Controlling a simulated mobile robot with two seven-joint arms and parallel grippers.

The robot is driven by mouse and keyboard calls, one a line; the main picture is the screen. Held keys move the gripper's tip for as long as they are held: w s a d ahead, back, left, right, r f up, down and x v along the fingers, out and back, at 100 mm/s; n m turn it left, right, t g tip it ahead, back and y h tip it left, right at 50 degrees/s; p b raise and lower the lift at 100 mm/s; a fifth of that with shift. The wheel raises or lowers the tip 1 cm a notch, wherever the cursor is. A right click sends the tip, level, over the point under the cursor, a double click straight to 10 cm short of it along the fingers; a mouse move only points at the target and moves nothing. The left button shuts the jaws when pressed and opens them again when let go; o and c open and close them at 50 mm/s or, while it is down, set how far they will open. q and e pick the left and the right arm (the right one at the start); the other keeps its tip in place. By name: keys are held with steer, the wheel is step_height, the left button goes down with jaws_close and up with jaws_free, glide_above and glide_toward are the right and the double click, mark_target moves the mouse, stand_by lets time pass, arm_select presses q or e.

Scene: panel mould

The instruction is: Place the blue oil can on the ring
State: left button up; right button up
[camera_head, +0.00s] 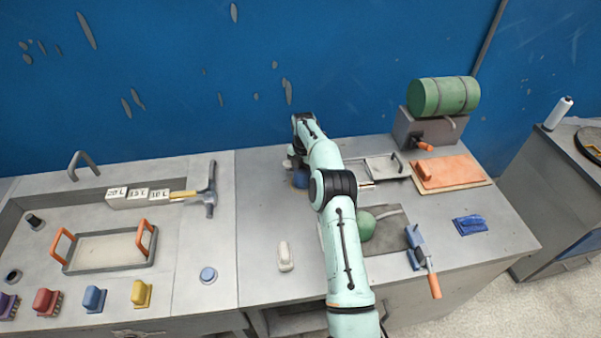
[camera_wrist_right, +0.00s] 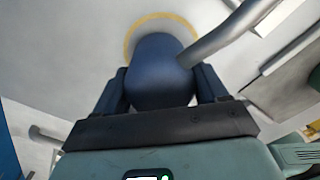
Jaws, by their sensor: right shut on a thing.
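The blue oil can (camera_wrist_right: 160,72) sits between the two dark fingers of my right gripper (camera_wrist_right: 162,88), which is shut on it. A grey spout (camera_wrist_right: 228,32) runs from it up to the right in the wrist view. The yellow ring (camera_wrist_right: 162,17) shows as an arc around the can's far side; the can hides the rest. I cannot tell whether the can touches the surface. In the head view the can (camera_head: 301,179) is a small blue patch at the back of the bench, partly behind my right arm. My left gripper is not in view.
A green ball-like object (camera_head: 366,226) lies on a grey plate right of my forearm. A white object (camera_head: 285,257) stands in front. A hammer (camera_head: 209,191) lies left; bench between is clear.

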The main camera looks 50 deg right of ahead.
steer(key=shift+s+d+f, duration=0.1)
steer(key=shift+s+d, duration=0.05)
steer(key=shift+d, duration=0.1)
steer(key=o, duration=1.3)
steer(key=shift+a, duration=0.15)
step_height(320, 180, up, 10)
steer(key=shift+f, duration=0.2)
steer(key=shift+r, duration=1.35)
